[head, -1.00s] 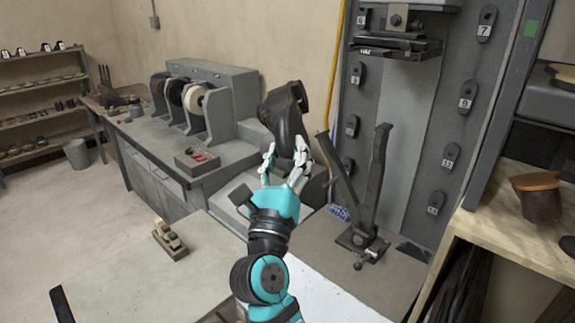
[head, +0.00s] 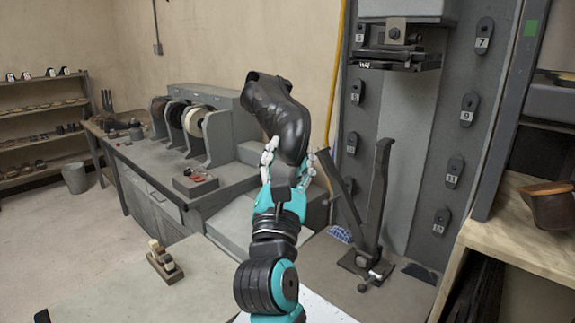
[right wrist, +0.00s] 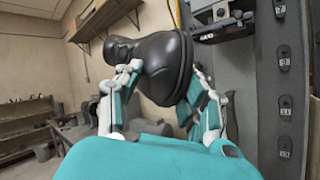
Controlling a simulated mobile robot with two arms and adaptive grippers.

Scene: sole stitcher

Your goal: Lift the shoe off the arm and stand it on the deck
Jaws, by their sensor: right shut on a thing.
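A black leather boot (head: 277,115) is held up in the air by my right gripper (head: 287,168). Its shaft points to the upper left and its rounded end hangs toward the fingers. In the right wrist view the boot (right wrist: 150,55) lies between the two fingers, which press on its sides. The dark metal arm (head: 376,200) stands on a clamp base to the right of the gripper; the boot is apart from it. A pale flat surface (head: 120,295), possibly the deck, spreads at the lower left. My left gripper is not in view.
A small block with brushes (head: 163,262) sits on the pale surface. A grey bench (head: 150,165) with finishing wheels stands behind at left. A grey machine column (head: 395,120) with numbered tags rises at right.

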